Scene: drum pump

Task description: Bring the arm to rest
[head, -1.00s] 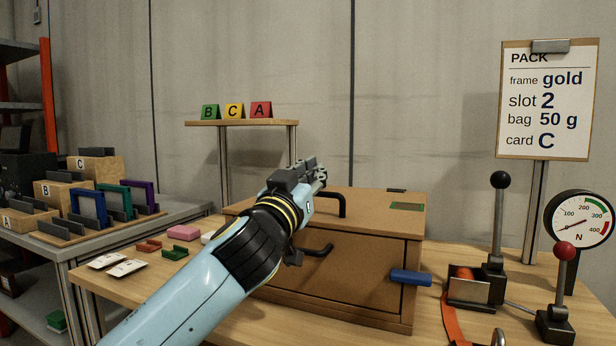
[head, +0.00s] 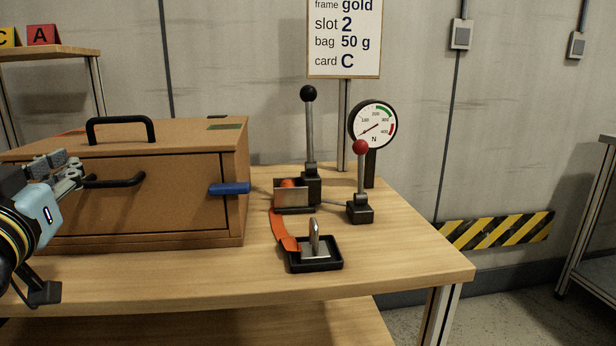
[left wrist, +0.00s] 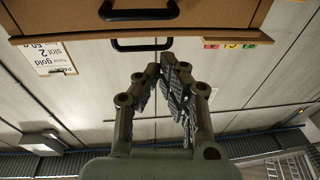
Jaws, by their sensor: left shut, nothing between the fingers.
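My left gripper (head: 68,168) is at the left edge of the head view, in front of the brown wooden box (head: 170,220). It is shut and empty. Its fingers look near the black front handle (head: 115,181); I cannot tell whether they touch it. In the left wrist view the left gripper's fingers (left wrist: 170,65) come together with nothing between them. That view also shows the box (left wrist: 225,12) and its black handles at the top edge. My right gripper is not in view.
The box stands on a wooden table (head: 390,270), with a blue latch (head: 230,188) at its right. Right of it are a black-knobbed lever (head: 309,130), a red-knobbed lever (head: 361,185), a gauge (head: 373,122) and an orange strap (head: 281,232). The table's front right is clear.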

